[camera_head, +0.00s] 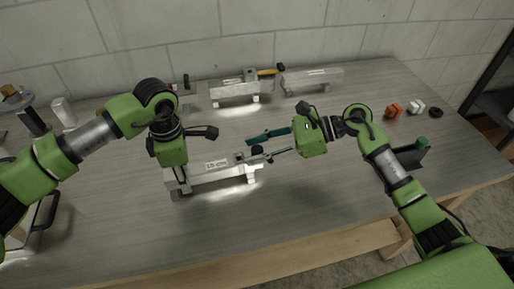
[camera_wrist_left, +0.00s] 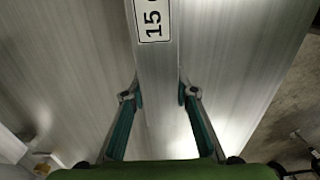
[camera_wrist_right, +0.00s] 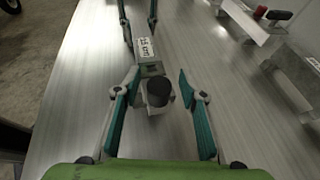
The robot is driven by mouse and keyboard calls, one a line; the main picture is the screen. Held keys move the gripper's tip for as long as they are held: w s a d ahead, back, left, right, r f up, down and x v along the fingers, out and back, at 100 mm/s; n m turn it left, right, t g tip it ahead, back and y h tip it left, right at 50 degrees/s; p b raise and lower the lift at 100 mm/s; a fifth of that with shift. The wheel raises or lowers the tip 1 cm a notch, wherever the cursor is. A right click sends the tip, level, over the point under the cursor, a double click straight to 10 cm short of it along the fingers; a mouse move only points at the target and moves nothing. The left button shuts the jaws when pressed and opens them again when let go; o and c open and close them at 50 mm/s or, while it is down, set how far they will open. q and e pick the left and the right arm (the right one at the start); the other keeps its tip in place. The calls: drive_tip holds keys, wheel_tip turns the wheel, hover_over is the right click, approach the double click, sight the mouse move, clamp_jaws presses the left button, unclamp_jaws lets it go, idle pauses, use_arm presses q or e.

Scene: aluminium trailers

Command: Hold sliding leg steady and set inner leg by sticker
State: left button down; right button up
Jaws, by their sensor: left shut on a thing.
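The sliding leg is an aluminium bar (camera_head: 210,175) lying along the near middle of the table, with a white "15 cm" sticker on top. In the left wrist view the sliding leg (camera_wrist_left: 155,70) runs between the fingers of my left gripper (camera_wrist_left: 160,95), which is shut on it near its left end. At its right end is a metal block with a black round knob (camera_wrist_right: 160,92), which looks like the inner leg's end. My right gripper (camera_wrist_right: 157,75) is open, its fingers on either side of the knob with gaps. The inner leg is mostly hidden.
Two more aluminium parts (camera_head: 234,90) (camera_head: 312,78) lie at the back, with a yellow-handled tool (camera_head: 271,70) by them. An orange block (camera_head: 393,110), a white block (camera_head: 416,106) and a black ring (camera_head: 436,113) sit at the right.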

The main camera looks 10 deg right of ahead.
clamp_jaws()
drive_tip(key=shift+d, duration=2.65)
unclamp_jaws()
drive_tip(key=shift+a, duration=0.1)
drive_tip(key=v, duration=1.2)
